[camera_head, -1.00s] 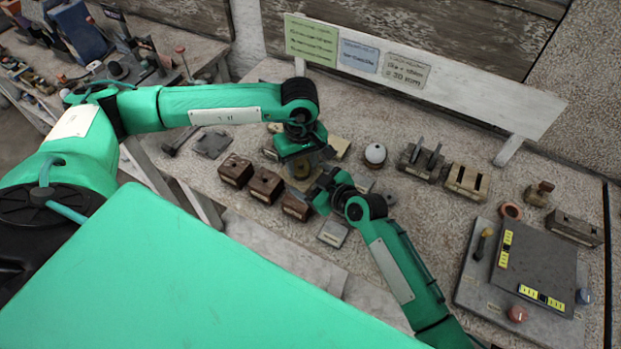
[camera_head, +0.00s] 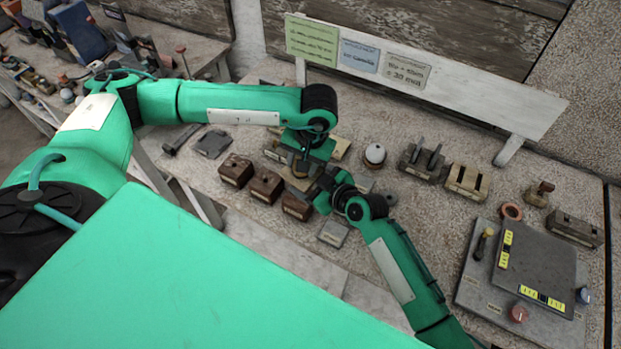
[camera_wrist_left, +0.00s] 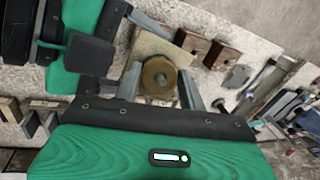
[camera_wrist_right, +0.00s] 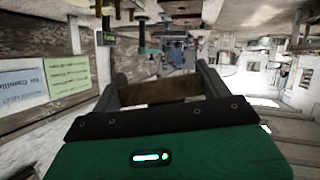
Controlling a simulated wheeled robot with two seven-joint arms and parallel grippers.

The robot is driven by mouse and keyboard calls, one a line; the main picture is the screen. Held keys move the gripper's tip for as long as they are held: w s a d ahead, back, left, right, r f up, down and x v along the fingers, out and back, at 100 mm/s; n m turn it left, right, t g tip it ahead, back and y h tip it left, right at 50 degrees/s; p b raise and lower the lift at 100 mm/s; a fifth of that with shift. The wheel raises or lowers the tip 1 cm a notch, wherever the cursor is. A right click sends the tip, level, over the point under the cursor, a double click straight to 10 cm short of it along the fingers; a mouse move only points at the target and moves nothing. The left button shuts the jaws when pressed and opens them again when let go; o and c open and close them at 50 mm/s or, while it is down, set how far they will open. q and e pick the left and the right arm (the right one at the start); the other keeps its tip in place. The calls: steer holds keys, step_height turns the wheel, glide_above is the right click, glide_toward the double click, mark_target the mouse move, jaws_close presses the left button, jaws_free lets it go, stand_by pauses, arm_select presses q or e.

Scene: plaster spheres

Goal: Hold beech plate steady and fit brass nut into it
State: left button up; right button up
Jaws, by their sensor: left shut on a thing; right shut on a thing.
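The beech plate (camera_wrist_left: 150,42) is pale and flat, just behind the nut in that view. My right gripper (camera_head: 318,188) is shut on the plate, whose brown edge (camera_wrist_right: 160,92) spans its fingers in the right wrist view. In the head view the nut is mostly hidden by my left gripper. I cannot tell whether nut and plate touch.
Several brown wooden blocks (camera_head: 266,186) stand close left of the plate. A white ball on a stand (camera_head: 375,154) and slotted blocks (camera_head: 466,182) are to the right. A grey panel (camera_head: 537,262) lies at the far right. A white sign board (camera_head: 455,88) stands behind.

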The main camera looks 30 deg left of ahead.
arm_select(q)
steer(key=shift+a+m, duration=0.15)
steer(key=shift+m, duration=0.35)
arm_select(e)
steer(key=shift+w+d, duration=0.15)
steer(key=shift+w, duration=0.1)
arm_select(q)
steer(key=o, duration=1)
steer(key=shift+s, duration=0.1)
steer(key=shift+o, duration=0.7)
arm_select(e)
steer(key=shift+s, duration=0.15)
arm_select(q)
steer(key=shift+s+d+r, duration=0.15)
steer(key=shift+s+r, duration=0.05)
steer(key=shift+r, duration=0.75)
steer(key=shift+s+d+r, duration=0.15)
steer(key=shift+s+r, duration=0.05)
steer(key=shift+r, duration=0.75)
arm_select(e)
steer(key=o, duration=0.9)
